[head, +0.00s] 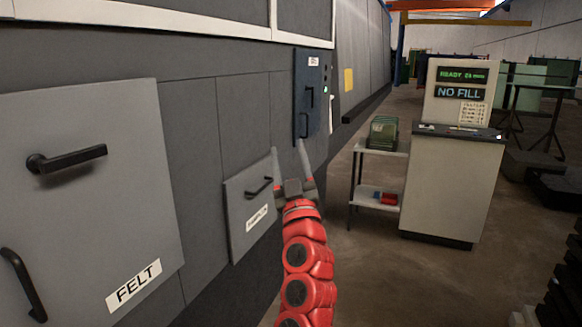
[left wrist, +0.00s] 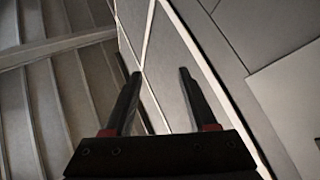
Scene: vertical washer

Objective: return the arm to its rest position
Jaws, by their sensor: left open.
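My left arm (head: 306,262), red and jointed, reaches up from the bottom middle of the head view. Its left gripper (head: 288,147) points upward beside the grey machine wall, with its two fingers spread and nothing between them. In the left wrist view the gripper (left wrist: 158,73) shows two dark, parted fingers with an empty gap, seen against grey wall panels. In the head view the gripper is close to a small grey labelled door (head: 246,222) and below a dark box (head: 307,95); I cannot tell whether it touches either. My right gripper is not in view.
A large grey door labelled FELT (head: 90,205) with black handles stands at the left. A pale console reading NO FILL (head: 450,185) and a small side table (head: 372,150) stand right of the arm. Some floor (head: 375,270) between arm and console is clear.

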